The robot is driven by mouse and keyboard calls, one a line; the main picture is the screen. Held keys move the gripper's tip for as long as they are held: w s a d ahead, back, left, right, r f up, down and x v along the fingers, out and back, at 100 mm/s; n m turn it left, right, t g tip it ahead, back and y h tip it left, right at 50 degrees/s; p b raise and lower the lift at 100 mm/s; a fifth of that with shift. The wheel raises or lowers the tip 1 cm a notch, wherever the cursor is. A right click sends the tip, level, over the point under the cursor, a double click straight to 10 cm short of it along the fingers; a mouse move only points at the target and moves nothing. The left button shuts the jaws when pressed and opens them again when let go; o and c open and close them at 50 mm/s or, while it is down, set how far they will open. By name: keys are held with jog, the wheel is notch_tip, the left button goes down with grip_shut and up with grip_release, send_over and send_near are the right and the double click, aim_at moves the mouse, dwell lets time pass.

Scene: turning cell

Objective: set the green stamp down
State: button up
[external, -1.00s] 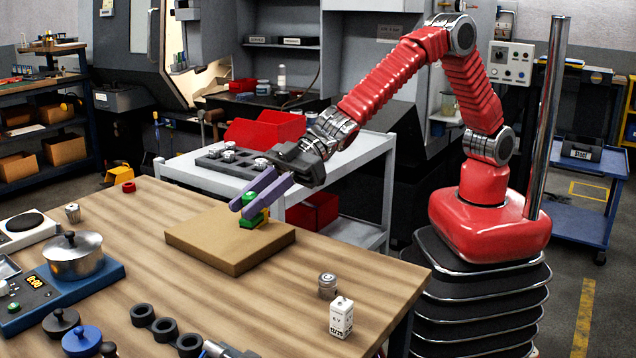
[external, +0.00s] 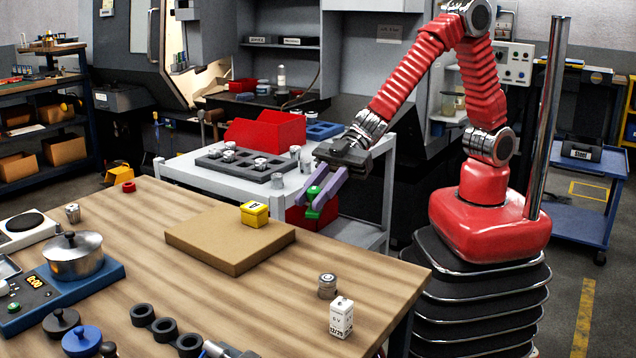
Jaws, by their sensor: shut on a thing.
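The green stamp (external: 314,204) is between the purple fingers of my gripper (external: 318,198), which is shut on it. The stamp is held up in the air, at the back right of the wooden table (external: 290,300) and in front of the grey cart. A brown board (external: 215,245) lies on the table to the left of the stamp. A yellow block (external: 255,214) with a dark mark stands on the board's back right part. The stamp's underside is not clearly seen.
A white battery-like box (external: 341,318) and a small metal cylinder (external: 327,285) stand at the table's front right. A pot (external: 75,255) on a blue scale and several black rings are at the left and front. The board's left part is clear.

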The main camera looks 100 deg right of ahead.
jog(key=shift+f, duration=0.1)
jog(key=shift+f, duration=3)
jog(key=shift+f, duration=0.1)
jog(key=shift+f, duration=1.75)
jog(key=shift+f, duration=0.15)
jog(key=o, duration=1.1)
jog(key=shift+c, duration=0.2)
